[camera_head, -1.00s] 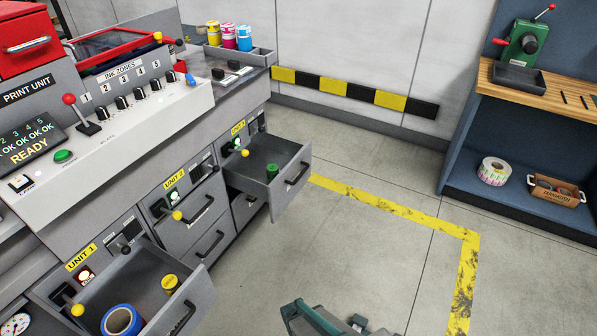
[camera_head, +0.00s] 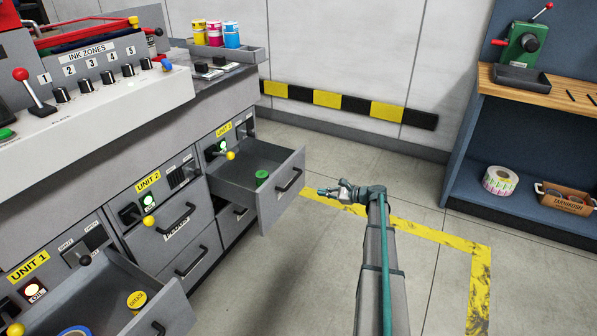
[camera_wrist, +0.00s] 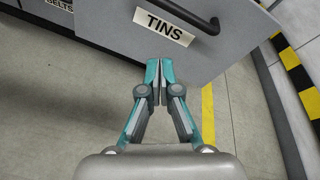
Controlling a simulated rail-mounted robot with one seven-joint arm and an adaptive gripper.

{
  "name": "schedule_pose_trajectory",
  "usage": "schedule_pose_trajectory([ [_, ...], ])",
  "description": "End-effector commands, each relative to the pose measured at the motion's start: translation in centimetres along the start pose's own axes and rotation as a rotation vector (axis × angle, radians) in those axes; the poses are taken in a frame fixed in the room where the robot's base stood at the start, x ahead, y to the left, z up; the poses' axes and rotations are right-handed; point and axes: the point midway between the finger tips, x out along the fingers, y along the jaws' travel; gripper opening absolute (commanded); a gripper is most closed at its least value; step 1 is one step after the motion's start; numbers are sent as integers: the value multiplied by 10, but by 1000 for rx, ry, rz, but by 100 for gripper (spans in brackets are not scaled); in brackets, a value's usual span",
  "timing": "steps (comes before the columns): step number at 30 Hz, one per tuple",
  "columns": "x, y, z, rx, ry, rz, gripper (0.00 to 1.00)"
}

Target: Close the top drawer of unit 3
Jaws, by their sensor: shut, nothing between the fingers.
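The top drawer of unit 3 (camera_head: 281,206) is pulled out, with a green tin (camera_head: 262,177) inside and a dark bar handle (camera_head: 290,180) on its front. In the wrist view its grey front fills the top, with a TINS label (camera_wrist: 163,25) and the dark handle (camera_wrist: 190,14). My gripper (camera_head: 322,191) is in front of the drawer, just right of its front panel. In the wrist view my gripper (camera_wrist: 158,66) is shut and empty, its teal fingertips below the TINS label near the front's lower edge. I cannot tell whether they touch it.
Unit 1's top drawer (camera_head: 178,315) is also open, at lower left. Unit 2's drawers (camera_head: 174,218) are shut. A blue shelf unit (camera_head: 455,185) stands at right. The floor (camera_head: 320,260) between has free room, crossed by a yellow line (camera_head: 430,234).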

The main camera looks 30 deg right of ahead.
Motion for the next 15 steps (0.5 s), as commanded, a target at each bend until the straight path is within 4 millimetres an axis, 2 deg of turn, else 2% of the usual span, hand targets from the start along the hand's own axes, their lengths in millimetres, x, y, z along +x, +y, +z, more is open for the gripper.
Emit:
schedule_pose_trajectory([
  [1,1,-31,10,85,-65,-46,0],
  [4,1,-55,28,276,-187,-101,0],
  [6,-2,-60,38,370,-237,-114,0],
  [9,-2,-60,41,447,-255,-110,0],
  [15,9,-60,42,481,-255,-102,0],
])
